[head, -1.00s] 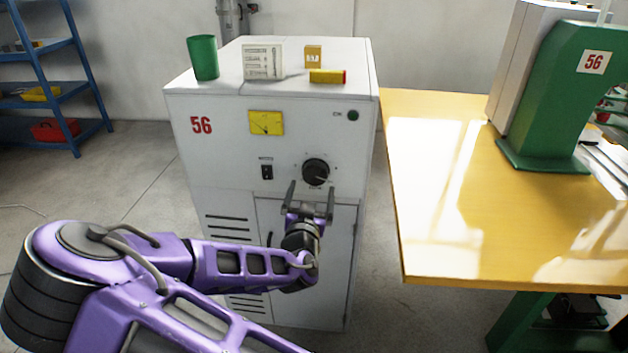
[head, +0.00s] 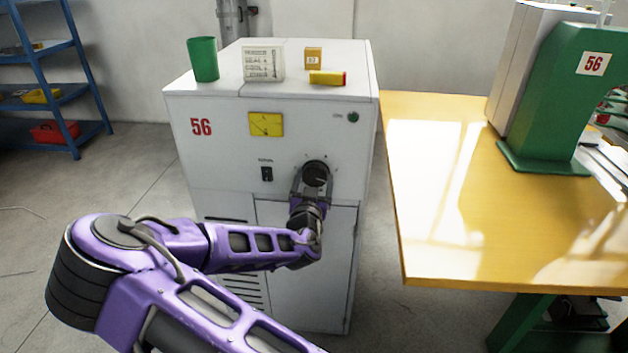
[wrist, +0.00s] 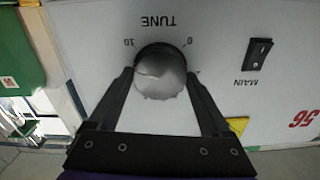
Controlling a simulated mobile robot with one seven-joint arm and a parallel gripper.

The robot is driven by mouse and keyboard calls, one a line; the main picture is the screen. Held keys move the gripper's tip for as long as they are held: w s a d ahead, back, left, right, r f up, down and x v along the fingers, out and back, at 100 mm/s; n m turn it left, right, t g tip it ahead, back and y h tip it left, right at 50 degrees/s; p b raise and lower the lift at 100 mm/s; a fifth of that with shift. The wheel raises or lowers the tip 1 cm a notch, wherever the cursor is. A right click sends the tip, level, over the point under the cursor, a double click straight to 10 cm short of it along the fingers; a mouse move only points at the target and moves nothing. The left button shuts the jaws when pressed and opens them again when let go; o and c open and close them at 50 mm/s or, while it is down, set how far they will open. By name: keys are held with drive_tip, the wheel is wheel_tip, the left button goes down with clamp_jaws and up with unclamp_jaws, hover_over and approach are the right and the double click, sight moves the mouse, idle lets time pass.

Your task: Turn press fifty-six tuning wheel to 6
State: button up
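My gripper (head: 313,181) is at the wheel from below. In the wrist view, my gripper's fingers (wrist: 160,78) lie along opposite sides of the wheel and appear to touch it. The wheel's pointer cannot be read, and the gripper hides part of the scale.
A green cup (head: 203,60), a card (head: 263,63) and small boxes stand on top. A yellow table (head: 440,240) with a green press (head: 560,100) is at right.

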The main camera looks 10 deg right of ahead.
drive_tip(key=c, duration=0.3)
drive_tip(key=n, duration=0.6)
drive_tip(key=shift+n, duration=0.3)
drive_tip(key=n, duration=0.4)
drive_tip(key=shift+a+n, duration=0.1)
drive_tip(key=shift+n, duration=0.2)
drive_tip(key=n, duration=0.4)
drive_tip(key=shift+f+n, duration=0.1)
drive_tip(key=shift+n, duration=0.2)
